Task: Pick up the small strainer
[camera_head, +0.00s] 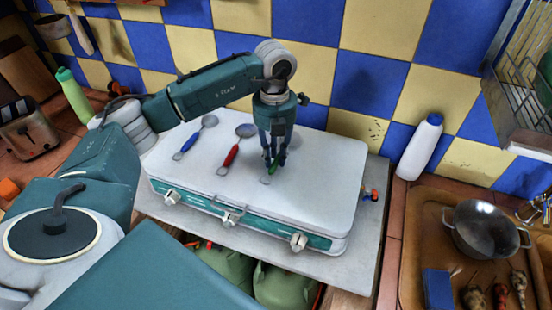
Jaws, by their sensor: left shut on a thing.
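Three strainers are on top of a white and teal case (330,185). One has a blue handle (188,143), one has a red handle (231,155), and the small strainer (265,180) at the right has a green handle. My left gripper (275,162) points straight down over the case, shut on the green handle. My right gripper is not in view.
A white bottle (419,147) stands right of the case, near the tiled wall. A metal pot (483,230) sits in a wooden tray (415,215) at the right. A wire rack (520,100) hangs at upper right. A toaster (28,132) and green bottle (73,95) stand at left.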

